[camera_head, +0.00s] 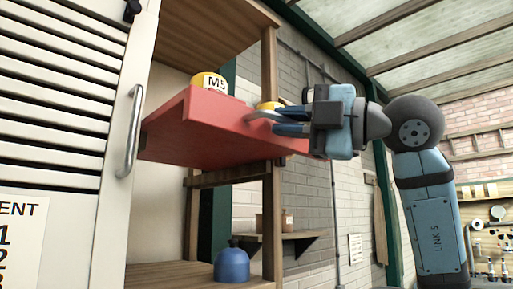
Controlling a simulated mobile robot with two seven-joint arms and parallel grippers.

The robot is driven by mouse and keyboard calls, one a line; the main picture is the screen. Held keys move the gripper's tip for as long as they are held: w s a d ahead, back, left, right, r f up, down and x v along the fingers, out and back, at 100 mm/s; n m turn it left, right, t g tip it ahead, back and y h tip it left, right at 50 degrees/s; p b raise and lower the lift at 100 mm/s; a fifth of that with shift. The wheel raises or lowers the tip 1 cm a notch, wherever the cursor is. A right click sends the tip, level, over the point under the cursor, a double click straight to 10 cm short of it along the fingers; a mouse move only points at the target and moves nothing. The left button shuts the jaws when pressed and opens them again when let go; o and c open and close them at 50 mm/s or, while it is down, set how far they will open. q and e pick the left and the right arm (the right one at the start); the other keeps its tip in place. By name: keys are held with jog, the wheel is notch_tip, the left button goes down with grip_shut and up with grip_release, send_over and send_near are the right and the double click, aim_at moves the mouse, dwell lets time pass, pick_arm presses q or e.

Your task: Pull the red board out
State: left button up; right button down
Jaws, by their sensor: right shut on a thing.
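The red board (205,133) lies level in the wooden shelf frame, between an upper and a lower shelf. A yellow can (208,82) with a white "M5" label stands on it, and a second yellow object (266,106) shows partly behind its edge. The gripper hides part of that handle. My left gripper is not in view.
A white louvred cabinet door (70,130) with a metal handle stands close on the left. A blue rounded container (231,265) stands on the lower shelf (170,276). A small wall shelf (285,236) holds small brown objects. A wooden post (270,215) stands below the board.

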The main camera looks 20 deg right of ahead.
jog(key=s+d+b, duration=0.1)
jog(key=s+d, duration=0.1)
jog(key=s, duration=0.4)
jog(key=c, duration=1.5)
grip_release()
jog(key=shift+o, duration=0.2)
jog(key=shift+d, duration=0.1)
jog(key=b+v, duration=0.1)
jog(key=v, duration=1.2)
jog(key=shift+s+d, duration=0.25)
jog(key=shift+s, duration=0.05)
